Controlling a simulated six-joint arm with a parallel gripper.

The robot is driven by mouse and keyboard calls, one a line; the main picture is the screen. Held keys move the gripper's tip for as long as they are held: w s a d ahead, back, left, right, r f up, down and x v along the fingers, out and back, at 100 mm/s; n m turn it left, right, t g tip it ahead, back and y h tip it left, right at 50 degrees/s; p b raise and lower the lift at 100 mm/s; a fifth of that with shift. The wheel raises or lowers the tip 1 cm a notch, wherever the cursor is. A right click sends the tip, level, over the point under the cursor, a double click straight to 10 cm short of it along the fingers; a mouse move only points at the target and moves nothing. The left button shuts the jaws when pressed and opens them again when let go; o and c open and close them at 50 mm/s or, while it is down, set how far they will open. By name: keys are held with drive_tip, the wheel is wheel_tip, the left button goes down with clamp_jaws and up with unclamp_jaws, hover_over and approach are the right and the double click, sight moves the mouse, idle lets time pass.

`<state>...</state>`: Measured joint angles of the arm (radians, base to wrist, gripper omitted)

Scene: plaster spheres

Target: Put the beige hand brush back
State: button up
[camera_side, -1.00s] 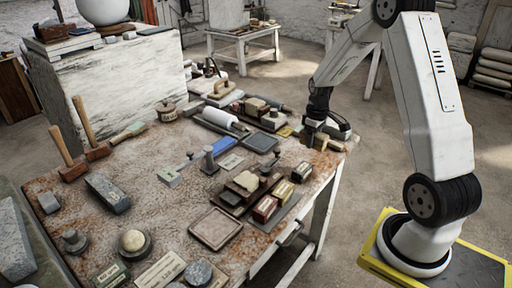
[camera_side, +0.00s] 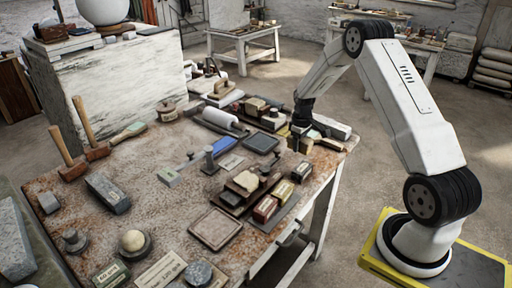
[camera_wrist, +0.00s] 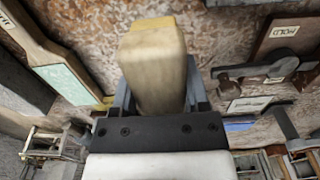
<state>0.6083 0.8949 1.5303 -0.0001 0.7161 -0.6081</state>
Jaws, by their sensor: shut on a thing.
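My gripper (camera_wrist: 155,100) is shut on the beige hand brush (camera_wrist: 155,65), which stands out between the two fingers in the wrist view. In the side view my gripper (camera_side: 300,128) is low over the far right part of the rusty worktable (camera_side: 150,190). A small tan piece shows just under the fingers there, likely part of the brush. I cannot tell whether the brush touches the table.
A wooden tool with a pale green pad (camera_wrist: 65,85) lies left in the wrist view. A board labelled MOLD (camera_wrist: 285,32) and a grey tool (camera_wrist: 258,72) lie right. In the side view a white block (camera_side: 332,127) stands close right of my gripper.

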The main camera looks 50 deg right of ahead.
sight(297, 158)
drive_tip(key=shift+w+d+f, duration=0.1)
drive_tip(key=shift+w+f, duration=0.15)
drive_tip(key=shift+f, duration=1.6)
drive_tip(key=shift+f, duration=0.15)
drive_tip(key=o, duration=1.1)
drive_tip(key=shift+o, duration=0.2)
wheel_tip(297, 158, up, 12)
drive_tip(key=shift+r, duration=0.2)
